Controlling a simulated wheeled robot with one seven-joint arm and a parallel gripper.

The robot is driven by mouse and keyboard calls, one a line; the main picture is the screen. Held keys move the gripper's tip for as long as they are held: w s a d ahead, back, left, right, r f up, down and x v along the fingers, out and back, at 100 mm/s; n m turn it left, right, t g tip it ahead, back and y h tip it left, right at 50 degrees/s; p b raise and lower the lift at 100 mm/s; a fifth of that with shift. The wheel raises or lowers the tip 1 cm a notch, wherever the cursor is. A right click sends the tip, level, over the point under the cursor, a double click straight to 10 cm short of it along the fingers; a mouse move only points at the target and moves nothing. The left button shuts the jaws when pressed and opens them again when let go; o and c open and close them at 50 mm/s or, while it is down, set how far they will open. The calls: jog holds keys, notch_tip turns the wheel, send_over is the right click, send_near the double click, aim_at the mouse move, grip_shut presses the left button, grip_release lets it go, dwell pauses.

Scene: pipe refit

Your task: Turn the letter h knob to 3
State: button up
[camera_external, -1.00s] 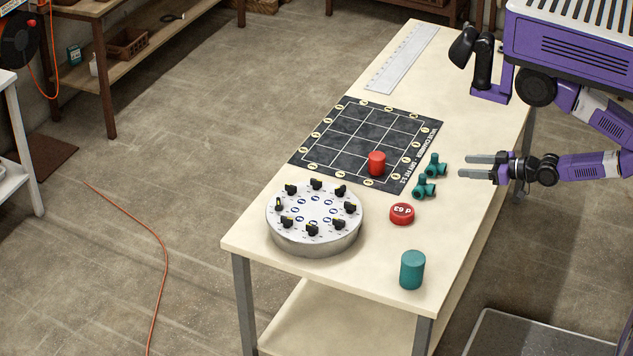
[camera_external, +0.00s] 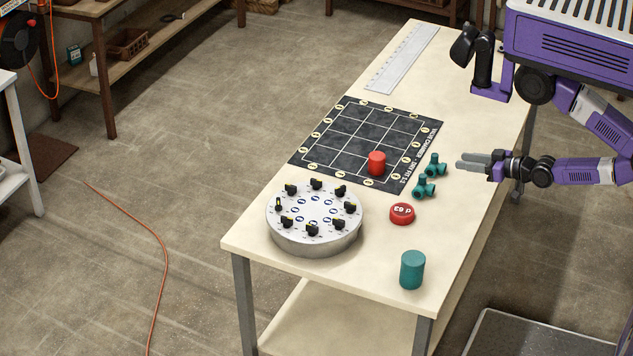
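A round, pale dial unit (camera_external: 318,246) stands on the near left part of the table. Several black knobs with yellow marks ring its top, with small blue marks inside the ring. The letters and numbers are too small to read, so I cannot tell which knob is h or where it points. My gripper (camera_external: 459,161) is at the table's right side, above and to the right of the dial unit and well apart from it. Its two grey fingers point left and look close together, with nothing visible between them. Whether they are open or shut is unclear.
A red cylinder (camera_external: 377,163) stands on the black grid mat (camera_external: 350,135). Two teal pipe fittings (camera_external: 424,188) lie beside it. A red cap (camera_external: 402,214) and a teal cylinder (camera_external: 412,270) stand right of the dial. A ruler (camera_external: 403,60) lies at the back.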

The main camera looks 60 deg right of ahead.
jog(key=w+a+f+m+h+p, duration=0.2)
jog(key=w+a+m, duration=0.25)
jog(key=w, duration=0.35)
jog(key=n+g+y+p, duration=0.1)
jog(key=n+g+y, duration=0.15)
jog(key=n, duration=0.35)
send_near(353, 204)
jog(key=x, duration=0.2)
jog(key=shift+t+y, duration=0.45)
jog(key=shift+d+f+p+x, duration=0.15)
jog(key=shift+p+x, duration=0.2)
jog(key=shift+x, duration=1.45)
jog(key=shift+d+f+p+x, duration=0.1)
jog(key=shift+p+x, duration=0.25)
jog(key=shift+x, duration=1.5)
jog(key=shift+s, duration=0.1)
grip_shut()
